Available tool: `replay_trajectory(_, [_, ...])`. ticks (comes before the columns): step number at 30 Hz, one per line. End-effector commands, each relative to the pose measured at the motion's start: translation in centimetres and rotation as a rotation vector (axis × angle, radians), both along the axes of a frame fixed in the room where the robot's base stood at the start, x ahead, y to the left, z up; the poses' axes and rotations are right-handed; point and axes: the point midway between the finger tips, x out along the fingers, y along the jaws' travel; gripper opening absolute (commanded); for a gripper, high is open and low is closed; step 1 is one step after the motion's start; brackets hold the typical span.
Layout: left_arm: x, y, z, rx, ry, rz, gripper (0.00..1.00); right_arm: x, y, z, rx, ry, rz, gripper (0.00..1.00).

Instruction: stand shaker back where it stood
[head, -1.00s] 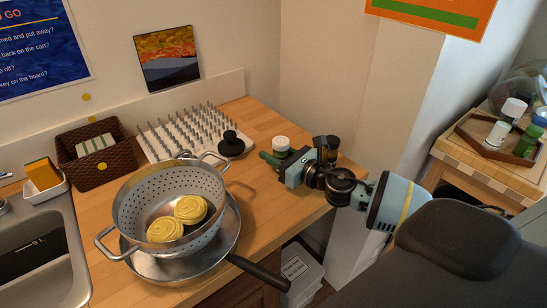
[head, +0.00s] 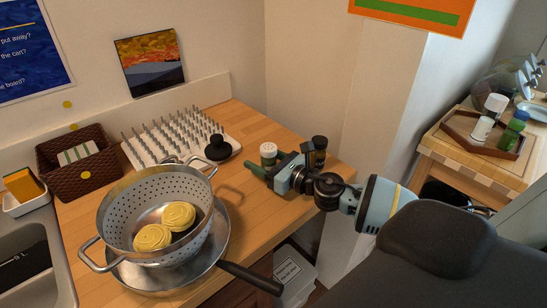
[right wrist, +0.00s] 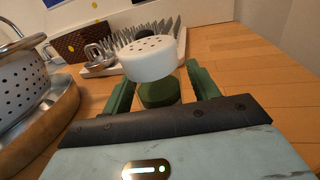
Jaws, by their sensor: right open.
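The shaker (head: 268,152), with a white perforated cap and a green body, stands upright on the wooden counter near the back wall. It also shows in the right wrist view (right wrist: 150,62), between the two green fingers. My right gripper (head: 268,167) is open, with its fingers on either side of the shaker; whether either finger touches it I cannot tell. The gripper hides the shaker's lower part in the head view. My left gripper is not in view.
A dark-capped jar (head: 319,143) stands close behind my right gripper. A black knobbed object (head: 217,149) and a spiked white rack (head: 150,148) stand to the left. A colander (head: 117,213) sits in a pan (head: 215,245). A tray (head: 456,124) with bottles is at right.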

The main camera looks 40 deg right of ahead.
Motion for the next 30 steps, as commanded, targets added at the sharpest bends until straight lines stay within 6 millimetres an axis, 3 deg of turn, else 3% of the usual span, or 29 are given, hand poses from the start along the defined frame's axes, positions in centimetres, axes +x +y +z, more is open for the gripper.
replay_trajectory(30, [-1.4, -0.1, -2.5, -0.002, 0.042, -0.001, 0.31, -10.1, -2.8, 0.0, 0.005, 0.001, 0.001, 0.60])
